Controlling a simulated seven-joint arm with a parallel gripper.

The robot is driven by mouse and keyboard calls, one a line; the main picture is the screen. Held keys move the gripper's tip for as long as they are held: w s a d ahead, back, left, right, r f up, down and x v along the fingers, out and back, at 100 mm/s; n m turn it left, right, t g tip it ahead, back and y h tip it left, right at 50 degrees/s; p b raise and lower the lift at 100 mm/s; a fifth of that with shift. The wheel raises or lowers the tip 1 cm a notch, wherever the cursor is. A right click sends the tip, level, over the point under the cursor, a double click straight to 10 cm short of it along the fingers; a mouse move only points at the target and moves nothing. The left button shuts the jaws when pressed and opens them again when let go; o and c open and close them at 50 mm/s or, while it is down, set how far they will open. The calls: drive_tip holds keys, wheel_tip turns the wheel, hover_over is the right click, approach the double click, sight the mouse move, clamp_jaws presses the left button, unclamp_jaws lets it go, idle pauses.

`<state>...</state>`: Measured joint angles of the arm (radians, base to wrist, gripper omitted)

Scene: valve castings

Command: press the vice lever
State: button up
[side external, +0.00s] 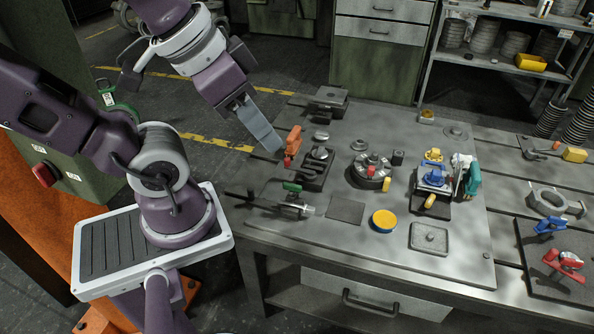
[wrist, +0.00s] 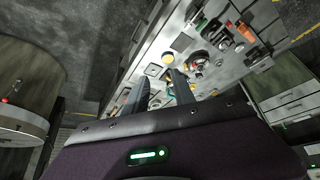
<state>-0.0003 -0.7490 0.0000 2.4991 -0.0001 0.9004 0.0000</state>
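My gripper (side external: 271,145) hangs over the table's left part in the side external view, its fingertips close to an orange handle (side external: 293,140). In the wrist view my gripper (wrist: 161,77) has two dark fingers, apart with nothing held between them. The orange handle stands upright beside a dark block with metal rods (side external: 317,168). A fixture with a blue part (side external: 435,177) and a teal handle (side external: 473,180) stands further right. I cannot tell for certain which of these is the vice lever. Contact between fingertips and orange handle cannot be made out.
A green-handled clamp (side external: 292,187) lies in front of the block. A round chuck with a red centre (side external: 371,168), a yellow disc (side external: 384,220) and a dark stepped block (side external: 330,101) stand on the grey table (side external: 330,245).

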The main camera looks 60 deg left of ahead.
drive_tip(key=w, duration=0.1)
drive_tip(key=w+r, duration=0.1)
drive_tip(key=w+a+n, duration=0.1)
drive_tip(key=shift+w+r+g, duration=0.1)
drive_tip(key=shift+r+g, duration=0.2)
drive_tip(key=shift+r, duration=0.05)
clamp_jaws()
drive_tip(key=w+a+f+n+g, duration=0.3)
drive_tip(key=w+a+n+g, duration=0.15)
drive_tip(key=w+a, duration=1.25)
drive_tip(key=w+a+f+n+g+h, duration=0.2)
drive_tip(key=a+f+n, duration=0.3)
drive_tip(key=a+f, duration=1.4)
wheel_tip(320, 180, down, 3)
drive_tip(key=shift+w+a+r, duration=0.1)
drive_tip(key=shift+w+a, duration=0.1)
drive_tip(key=shift+a, duration=0.05)
